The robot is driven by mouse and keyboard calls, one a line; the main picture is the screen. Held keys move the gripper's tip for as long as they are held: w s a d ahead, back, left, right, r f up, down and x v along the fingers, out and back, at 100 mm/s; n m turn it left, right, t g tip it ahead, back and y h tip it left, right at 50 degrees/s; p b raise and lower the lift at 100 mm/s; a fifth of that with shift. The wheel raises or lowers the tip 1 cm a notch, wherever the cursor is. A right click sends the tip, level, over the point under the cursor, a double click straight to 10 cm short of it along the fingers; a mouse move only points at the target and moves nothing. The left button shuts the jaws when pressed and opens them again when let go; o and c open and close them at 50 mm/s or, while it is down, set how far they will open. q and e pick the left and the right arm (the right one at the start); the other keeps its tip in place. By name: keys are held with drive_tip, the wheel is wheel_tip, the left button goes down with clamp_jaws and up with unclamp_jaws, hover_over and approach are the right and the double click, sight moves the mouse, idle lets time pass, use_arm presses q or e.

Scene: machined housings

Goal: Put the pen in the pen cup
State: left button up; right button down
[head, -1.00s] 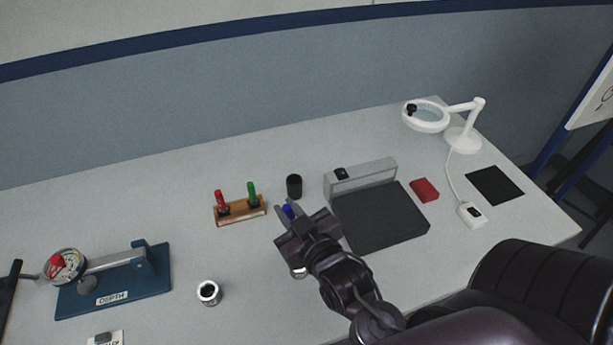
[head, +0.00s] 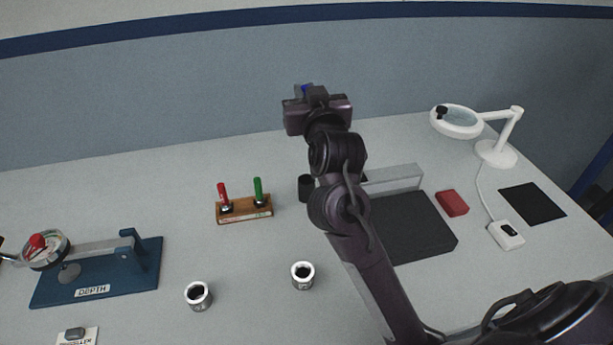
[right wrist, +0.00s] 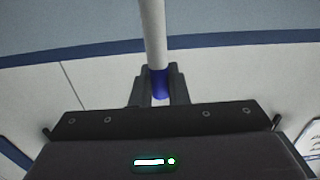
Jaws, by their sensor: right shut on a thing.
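My right gripper (head: 308,92) is raised high above the table, in front of the back wall panel. It is shut on the pen, whose blue part (right wrist: 160,82) sits between the fingers in the right wrist view. The pen's pale shaft (right wrist: 152,30) runs up out of that view. In the head view only a bit of blue (head: 307,88) shows past the gripper. The black pen cup (head: 305,187) stands upright on the table, partly hidden behind my right arm. My left gripper is not in view.
A wooden holder (head: 230,218) with a red and a green item stands left of the cup. A depth gauge on a blue base (head: 60,288) is at left. A black pad (head: 425,240), red block (head: 452,203) and lamp (head: 497,152) are at right.

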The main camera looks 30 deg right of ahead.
wheel_tip(320, 180, down, 12)
drive_tip(key=shift+r, duration=0.1)
drive_tip(key=shift+f, duration=2.35)
drive_tip(key=shift+f, duration=0.1)
drive_tip(key=c, duration=1.4)
unclamp_jaws()
drive_tip(key=shift+s, duration=0.15)
drive_tip(key=b+v, duration=0.1)
drive_tip(key=v, duration=1.1)
drive_tip(key=shift+b, duration=0.4)
